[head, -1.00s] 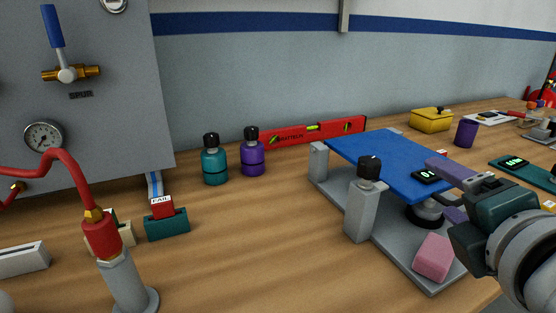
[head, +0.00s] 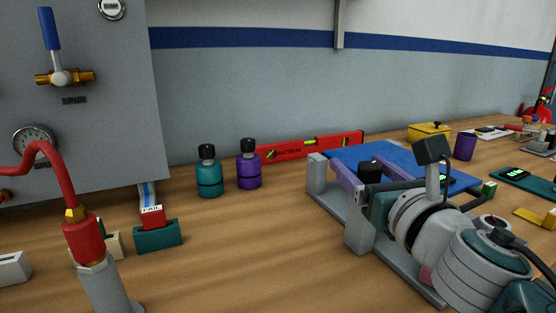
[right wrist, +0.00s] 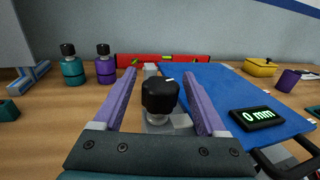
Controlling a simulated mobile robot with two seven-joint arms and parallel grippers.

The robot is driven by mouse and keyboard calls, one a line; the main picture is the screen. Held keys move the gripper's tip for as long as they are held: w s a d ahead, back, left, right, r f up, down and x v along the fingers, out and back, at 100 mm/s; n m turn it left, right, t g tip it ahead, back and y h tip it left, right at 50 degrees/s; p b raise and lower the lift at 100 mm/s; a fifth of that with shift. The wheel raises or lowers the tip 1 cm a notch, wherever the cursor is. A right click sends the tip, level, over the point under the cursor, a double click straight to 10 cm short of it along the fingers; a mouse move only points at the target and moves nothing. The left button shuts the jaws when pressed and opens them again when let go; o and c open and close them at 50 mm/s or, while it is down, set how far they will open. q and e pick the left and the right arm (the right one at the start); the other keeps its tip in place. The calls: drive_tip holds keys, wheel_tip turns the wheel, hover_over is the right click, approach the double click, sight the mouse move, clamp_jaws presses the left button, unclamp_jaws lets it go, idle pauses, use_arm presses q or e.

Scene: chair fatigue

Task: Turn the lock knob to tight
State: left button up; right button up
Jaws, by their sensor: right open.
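A small white mark shows on the knob's top in the right wrist view. My right gripper (head: 366,172) is open, with its purple fingers on either side of the knob (head: 370,170). In the right wrist view gaps show between the knob and both fingers (right wrist: 160,92), so they look apart from it. A display on the plate (right wrist: 257,117) reads 0 mm. My left gripper is not in view.
Teal (head: 208,172) and purple (head: 249,165) bottles and a red level (head: 310,147) stand behind. A red hose fitting (head: 84,242) is at the front left. The table's middle is clear.

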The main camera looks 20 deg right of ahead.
drive_tip(key=shift+w+d, duration=0.1)
drive_tip(key=shift+w, duration=0.45)
clamp_jaws()
